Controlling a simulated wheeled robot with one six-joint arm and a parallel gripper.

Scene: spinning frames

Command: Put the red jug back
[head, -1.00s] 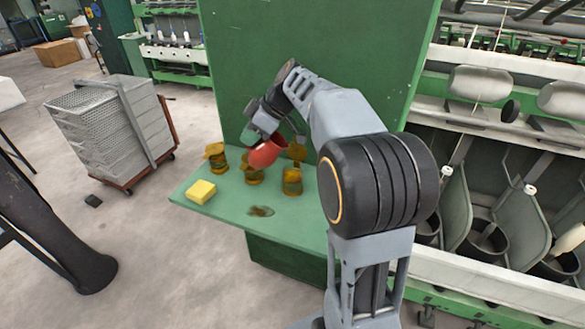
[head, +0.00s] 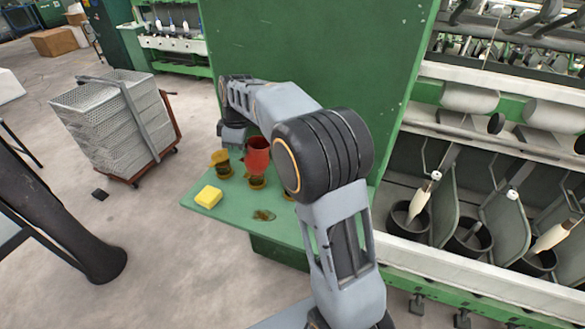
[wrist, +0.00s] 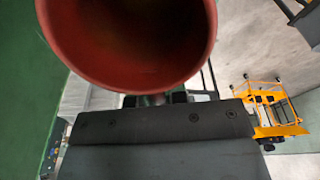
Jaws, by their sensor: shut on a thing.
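The red jug (head: 257,157) is upright above the back of the green shelf (head: 231,213), in front of the green panel. In the head view it overlaps the top of a jar, and I cannot tell the gap beneath it. My gripper (wrist: 165,98) is shut on the jug, at its side. In the wrist view the jug's round open mouth (wrist: 130,88) fills the upper middle, and its inside is dark, with no contents made out. In the head view my arm hides most of the gripper.
Amber jars stand on the shelf: one at the left (head: 220,164), one below the jug (head: 257,182), another mostly hidden by my arm. A yellow sponge (head: 208,197) lies at the shelf's left front. A brownish patch (head: 263,215) lies near the front edge.

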